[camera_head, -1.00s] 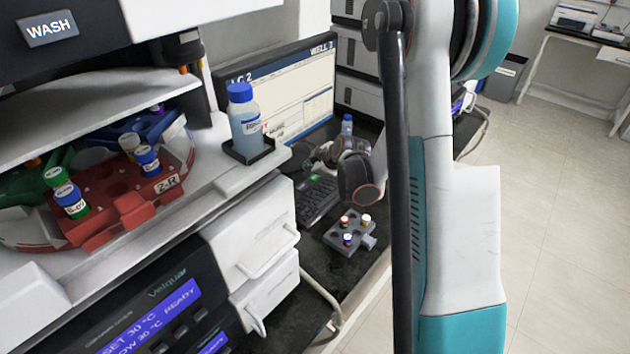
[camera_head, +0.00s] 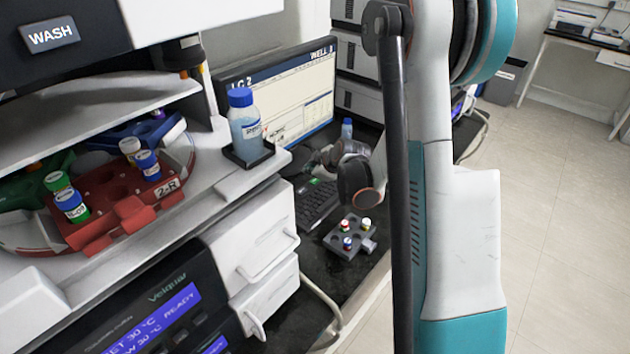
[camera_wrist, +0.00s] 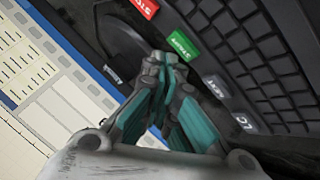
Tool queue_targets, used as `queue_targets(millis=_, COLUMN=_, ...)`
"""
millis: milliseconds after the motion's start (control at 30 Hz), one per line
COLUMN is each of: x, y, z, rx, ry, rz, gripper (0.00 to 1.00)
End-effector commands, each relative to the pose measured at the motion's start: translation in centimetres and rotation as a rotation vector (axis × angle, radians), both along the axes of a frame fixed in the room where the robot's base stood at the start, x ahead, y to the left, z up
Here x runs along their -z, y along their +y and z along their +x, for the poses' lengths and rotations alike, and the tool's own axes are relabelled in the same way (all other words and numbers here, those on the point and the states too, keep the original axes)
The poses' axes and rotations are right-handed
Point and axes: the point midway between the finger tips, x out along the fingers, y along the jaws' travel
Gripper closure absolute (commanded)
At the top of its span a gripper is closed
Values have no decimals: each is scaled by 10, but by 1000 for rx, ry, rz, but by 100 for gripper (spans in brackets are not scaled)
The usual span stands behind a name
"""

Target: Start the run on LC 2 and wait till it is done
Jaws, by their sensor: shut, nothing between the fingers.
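The LC 2 monitor (camera_head: 285,90) is lit, with a header that seems to read "LC 2" and a "WELL" number. Its screen (camera_wrist: 50,75) fills the left of the wrist view. The keyboard (camera_head: 318,205) lies below it; in the wrist view it has a green key (camera_wrist: 181,43) that seems to read START, a red STOP key (camera_wrist: 146,7), a NEXT key (camera_wrist: 217,87) and an LC key (camera_wrist: 243,122). My gripper (camera_wrist: 160,62) is shut and empty, its tips just beside the green key; I cannot tell whether they touch anything.
A small grey rack (camera_head: 349,237) with several capped vials stands by the keyboard. A blue-capped bottle (camera_head: 243,125) sits on the left shelf near a red vial carousel (camera_head: 120,200). Open floor (camera_head: 555,200) lies to the right.

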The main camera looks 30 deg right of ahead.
Motion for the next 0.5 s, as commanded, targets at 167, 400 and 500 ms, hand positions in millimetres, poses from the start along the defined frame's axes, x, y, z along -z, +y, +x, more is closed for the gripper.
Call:
queue_targets(millis=167, x=0, y=0, z=0, rx=0, ry=0, rz=0, gripper=100)
queue_targets(millis=400, x=3, y=0, z=0, rx=0, ry=0, rz=0, gripper=100)
queue_targets(millis=500, x=7, y=0, z=0, rx=0, ry=0, rz=0, gripper=100)
